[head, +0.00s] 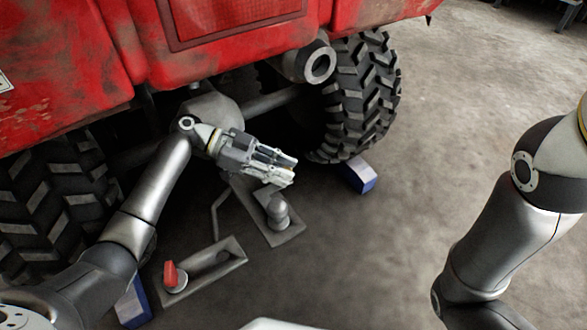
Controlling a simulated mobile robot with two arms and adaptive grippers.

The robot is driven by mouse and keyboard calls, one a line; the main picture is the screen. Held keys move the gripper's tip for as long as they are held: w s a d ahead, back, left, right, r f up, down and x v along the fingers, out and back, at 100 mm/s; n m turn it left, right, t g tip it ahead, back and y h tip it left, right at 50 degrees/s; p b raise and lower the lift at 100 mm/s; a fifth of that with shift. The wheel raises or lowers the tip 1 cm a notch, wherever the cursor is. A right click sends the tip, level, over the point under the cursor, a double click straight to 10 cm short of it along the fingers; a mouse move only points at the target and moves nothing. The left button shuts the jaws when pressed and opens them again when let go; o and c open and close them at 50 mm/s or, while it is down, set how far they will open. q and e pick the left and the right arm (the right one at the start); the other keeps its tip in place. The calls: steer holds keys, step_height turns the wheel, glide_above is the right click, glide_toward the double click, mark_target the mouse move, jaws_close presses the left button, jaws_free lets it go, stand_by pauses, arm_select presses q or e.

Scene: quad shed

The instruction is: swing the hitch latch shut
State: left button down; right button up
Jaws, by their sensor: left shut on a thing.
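My left gripper (277,167) is in the middle of the head view, behind the red quad and above the hitch plate. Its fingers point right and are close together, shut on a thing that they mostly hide. From its place by the hitch I take this to be the hitch latch, but I cannot make out its shape or angle. The grey hitch plate (291,232) with a round-topped ball (278,211) shows just below the fingertips. My right arm comes in at the right; its gripper is out of view.
A second grey plate (222,262) carries a red knob (170,274) at the lower left. The red quad (110,50) with its tyre (362,95) and exhaust (318,65) stands above and behind. Blue blocks (361,177) sit by the wheels.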

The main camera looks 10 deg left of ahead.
arm_select(q)
steer(key=shift+s+d, duration=0.1)
stand_by(0.4)
steer(key=c, duration=1.2)
jaws_free()
steer(key=shift+c, duration=0.2)
steer(key=shift+r, duration=0.25)
step_height(320, 180, up, 10)
steer(key=shift+f, duration=0.25)
steer(key=shift+s, duration=0.1)
